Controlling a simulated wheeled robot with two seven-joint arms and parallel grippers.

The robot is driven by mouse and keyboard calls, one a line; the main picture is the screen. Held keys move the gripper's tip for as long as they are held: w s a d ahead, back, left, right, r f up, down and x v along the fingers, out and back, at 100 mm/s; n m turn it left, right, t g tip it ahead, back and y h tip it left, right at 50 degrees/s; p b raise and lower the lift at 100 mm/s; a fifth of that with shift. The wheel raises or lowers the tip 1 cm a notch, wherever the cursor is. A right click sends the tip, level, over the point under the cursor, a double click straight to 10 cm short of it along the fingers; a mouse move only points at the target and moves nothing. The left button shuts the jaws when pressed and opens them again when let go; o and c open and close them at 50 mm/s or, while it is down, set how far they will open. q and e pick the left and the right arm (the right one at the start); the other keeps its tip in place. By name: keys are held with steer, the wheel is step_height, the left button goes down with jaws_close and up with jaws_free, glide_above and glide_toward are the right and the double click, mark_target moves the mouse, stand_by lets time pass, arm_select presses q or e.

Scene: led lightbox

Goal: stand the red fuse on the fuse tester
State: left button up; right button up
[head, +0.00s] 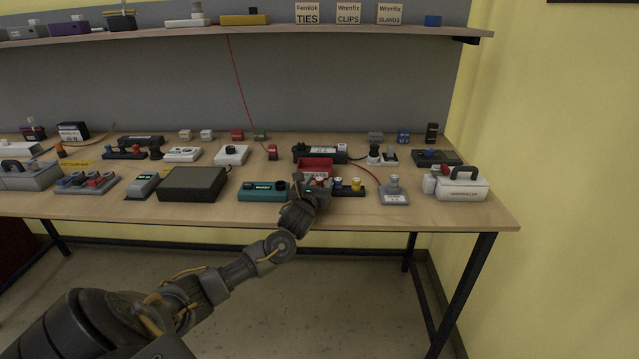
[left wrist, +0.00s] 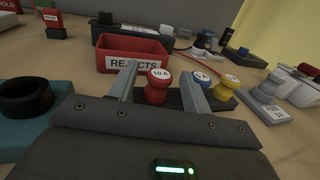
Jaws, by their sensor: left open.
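The red fuse (left wrist: 157,88) has a white round label on top and stands upright in the left wrist view. It is at the left end of a dark rack (head: 372,191), beside a blue fuse (left wrist: 202,80) and a yellow fuse (left wrist: 226,88). My left gripper (head: 310,186) is open; in the left wrist view its fingers (left wrist: 160,80) stand either side of the red fuse. I cannot tell whether they touch it. A teal box (head: 258,192), seemingly the fuse tester, sits left of the gripper; its dark ring (left wrist: 26,97) looks empty. My right gripper is not in view.
A red bin marked REJECTS (left wrist: 130,55) stands just behind the rack. A grey stand (head: 394,194) is to the right, with a white controller case (head: 460,186) beyond. A large dark box (head: 192,184) is left of the teal box. The bench's front edge is close.

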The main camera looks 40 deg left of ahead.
arm_select(q)
steer(key=shift+w+a, duration=0.25)
steer(key=shift+w, duration=0.2)
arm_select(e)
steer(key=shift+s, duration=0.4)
arm_select(q)
steer(key=c, duration=1)
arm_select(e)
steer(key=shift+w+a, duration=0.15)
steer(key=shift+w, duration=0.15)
arm_select(q)
steer(key=shift+r, duration=0.15)
steer(key=shift+c, duration=0.2)
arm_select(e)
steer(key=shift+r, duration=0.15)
